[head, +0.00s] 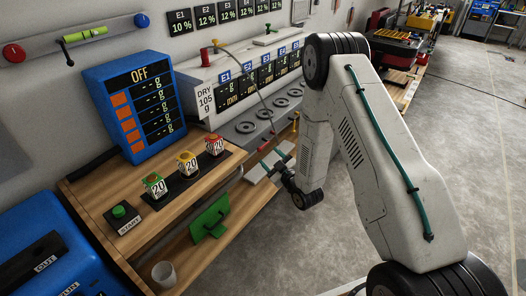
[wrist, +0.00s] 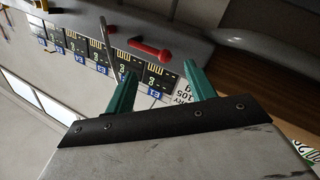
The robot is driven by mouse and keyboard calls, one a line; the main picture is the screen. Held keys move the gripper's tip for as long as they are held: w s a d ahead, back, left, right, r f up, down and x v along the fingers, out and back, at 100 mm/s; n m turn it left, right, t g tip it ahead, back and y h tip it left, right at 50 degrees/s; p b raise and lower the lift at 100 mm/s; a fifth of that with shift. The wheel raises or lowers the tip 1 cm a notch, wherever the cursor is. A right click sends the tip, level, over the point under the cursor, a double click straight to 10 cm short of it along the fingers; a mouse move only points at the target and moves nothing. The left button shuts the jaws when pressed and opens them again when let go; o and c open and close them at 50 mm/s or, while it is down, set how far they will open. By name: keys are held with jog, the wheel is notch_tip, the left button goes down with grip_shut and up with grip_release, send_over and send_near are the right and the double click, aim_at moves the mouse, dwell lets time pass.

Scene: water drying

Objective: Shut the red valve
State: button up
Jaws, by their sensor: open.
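The red valve shows as a red lever handle (wrist: 150,49) in the wrist view, on the grey front of the bench machine. In the head view the red handle (head: 263,146) is small, low on the machine's front near its left end. My gripper (wrist: 163,76) is open and empty, its two teal fingers spread apart. In the wrist view the handle lies beyond the fingertips, roughly in line with the gap between them, and looks apart from them. In the head view my gripper (head: 268,168) is just below the handle; its fingers are hard to make out.
The grey machine (head: 258,128) has round plates on top and dark displays behind. A wooden bench (head: 110,190) holds green, yellow and red cubes, a start button (head: 120,212) and a blue scale display (head: 135,105). A yellow handle (head: 296,121) is farther along.

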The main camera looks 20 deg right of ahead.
aim_at(264, 146)
jog(key=x, duration=0.5)
jog(key=shift+w+a, duration=0.1)
jog(key=shift+w, duration=0.25)
